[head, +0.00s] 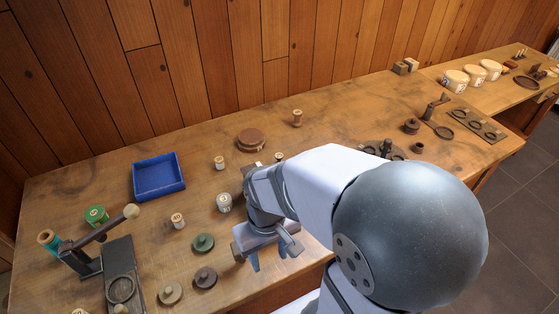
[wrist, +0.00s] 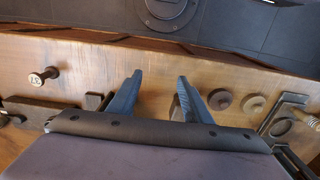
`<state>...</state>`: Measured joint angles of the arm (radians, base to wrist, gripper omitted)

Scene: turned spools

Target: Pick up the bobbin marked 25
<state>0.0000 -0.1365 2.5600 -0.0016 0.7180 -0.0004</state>
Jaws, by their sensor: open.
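My gripper (head: 269,255) is open and empty at the front edge of the bench, in the lower middle of the head view. In the wrist view, the two blue fingers of my gripper (wrist: 159,82) are spread with bare wood between them. A dark spool with a pale numbered end (wrist: 42,77) lies to the left of the fingers, well apart from them; its number is too small to read surely. In the head view, a whitish marked spool (head: 224,202) and small pale spools (head: 219,162) (head: 177,220) stand left of my arm. I cannot tell which bobbin bears 25.
A blue tray (head: 145,183) lies at the back left. A green spool (head: 96,215), a teal spool (head: 48,240) and a dark lever stand (head: 120,265) are at the left. Knobbed discs (head: 203,243) lie near the front. White tubs (head: 456,81) stand far right. My arm hides part of the bench.

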